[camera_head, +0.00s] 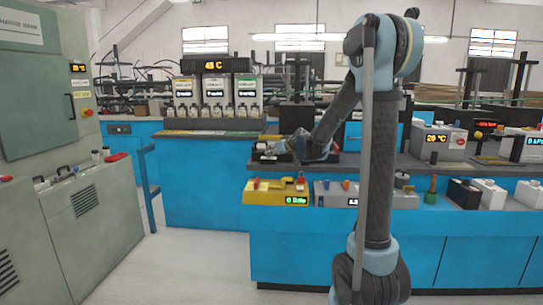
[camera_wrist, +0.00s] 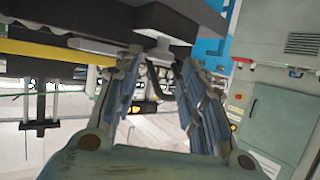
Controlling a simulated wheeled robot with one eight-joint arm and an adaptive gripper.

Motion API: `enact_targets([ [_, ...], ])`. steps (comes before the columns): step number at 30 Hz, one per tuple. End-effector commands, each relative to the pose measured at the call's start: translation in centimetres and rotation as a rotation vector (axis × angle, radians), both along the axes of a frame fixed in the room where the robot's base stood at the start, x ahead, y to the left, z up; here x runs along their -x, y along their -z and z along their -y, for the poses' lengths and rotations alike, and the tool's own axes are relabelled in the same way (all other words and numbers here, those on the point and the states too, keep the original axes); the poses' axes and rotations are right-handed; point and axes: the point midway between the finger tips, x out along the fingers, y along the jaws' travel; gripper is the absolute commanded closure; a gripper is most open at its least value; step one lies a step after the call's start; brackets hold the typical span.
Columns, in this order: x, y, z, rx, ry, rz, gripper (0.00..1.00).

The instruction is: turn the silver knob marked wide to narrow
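My gripper (camera_wrist: 162,62) is open in the wrist view, with its two grey-blue fingers apart. A small silver-grey piece (camera_wrist: 160,48) shows between the fingertips, against the underside of a black body (camera_wrist: 178,22) as this tilted view shows it. It may be the silver knob, but no wide or narrow marking can be read. I cannot tell whether the fingers touch it. In the head view my gripper (camera_head: 290,150) is low over a dark device (camera_head: 264,158) on the blue bench, and partly hides it.
A yellow box (camera_head: 262,196) with a green display and a grey box (camera_head: 335,197) stand in front. A grey-green cabinet (camera_head: 40,90) stands at left. The floor between cabinet and bench is clear.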

Motion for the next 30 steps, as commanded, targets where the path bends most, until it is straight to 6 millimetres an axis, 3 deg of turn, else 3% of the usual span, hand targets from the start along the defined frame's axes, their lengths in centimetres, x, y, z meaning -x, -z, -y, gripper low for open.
enact_targets([
  [12, -3.4, 1.7, -2.1, 0.0, 0.0, 0.0, 0.62],
  [25, -3.9, 1.9, -2.4, 0.0, 0.0, 0.0, 0.62],
  [26, -3.9, 1.9, -2.4, 0.0, 0.0, 0.0, 0.64],
  [30, -3.9, 1.9, -2.4, 0.0, 0.0, 0.0, 0.93],
])
